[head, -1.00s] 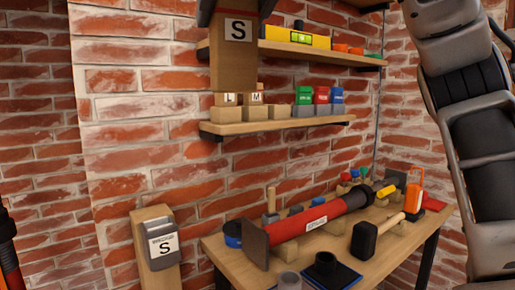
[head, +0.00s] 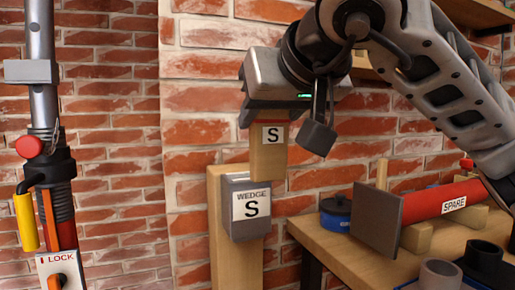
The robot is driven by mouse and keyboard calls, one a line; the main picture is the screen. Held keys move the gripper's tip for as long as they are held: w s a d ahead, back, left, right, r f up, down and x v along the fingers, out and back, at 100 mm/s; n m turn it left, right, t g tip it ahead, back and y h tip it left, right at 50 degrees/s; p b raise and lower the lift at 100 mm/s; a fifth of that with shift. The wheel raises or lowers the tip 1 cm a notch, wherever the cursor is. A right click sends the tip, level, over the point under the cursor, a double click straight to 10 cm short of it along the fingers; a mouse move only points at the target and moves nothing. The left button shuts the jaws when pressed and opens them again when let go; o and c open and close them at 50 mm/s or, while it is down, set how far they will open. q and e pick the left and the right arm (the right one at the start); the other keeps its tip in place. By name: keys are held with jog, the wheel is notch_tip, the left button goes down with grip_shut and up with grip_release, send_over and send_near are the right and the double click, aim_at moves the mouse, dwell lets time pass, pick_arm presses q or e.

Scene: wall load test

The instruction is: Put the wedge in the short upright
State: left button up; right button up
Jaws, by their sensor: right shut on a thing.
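The wedge (head: 268,155), a wooden block with a white S label, hangs upright from my right gripper (head: 273,118), which is shut on its top. The short upright (head: 232,258) is a wooden post against the brick wall, with a grey pocket (head: 245,227) labelled WEDGE S on its front. The wedge's lower end appears close to the pocket's top rim and a little to its right. I cannot tell whether it touches or is inside the mouth. My left gripper is not in view.
A metal prop (head: 41,95) with a red knob, yellow handle and LOCK label stands at left. The wooden table (head: 345,252) at right holds a red SPARE tube (head: 440,200) with a grey plate, a blue round item (head: 336,213) and dark and grey cylinders.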

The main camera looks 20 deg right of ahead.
jog(key=shift+w+a+f, duration=0.1)
jog(key=shift+w+f, duration=0.1)
jog(key=shift+w, duration=0.2)
pick_arm(q)
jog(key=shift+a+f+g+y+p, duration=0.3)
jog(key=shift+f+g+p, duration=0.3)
jog(key=shift+p, duration=0.45)
pick_arm(e)
jog(key=w, duration=0.9)
jog(key=shift+w+a+f, duration=0.15)
jog(key=shift+w+f, duration=0.05)
jog(key=shift+f, duration=0.05)
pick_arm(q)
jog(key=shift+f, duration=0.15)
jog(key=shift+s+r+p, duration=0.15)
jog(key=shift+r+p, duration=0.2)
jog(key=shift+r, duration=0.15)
pick_arm(e)
jog(key=shift+s, duration=0.1)
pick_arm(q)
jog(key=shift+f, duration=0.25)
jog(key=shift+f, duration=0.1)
pick_arm(e)
jog(key=shift+f, duration=0.15)
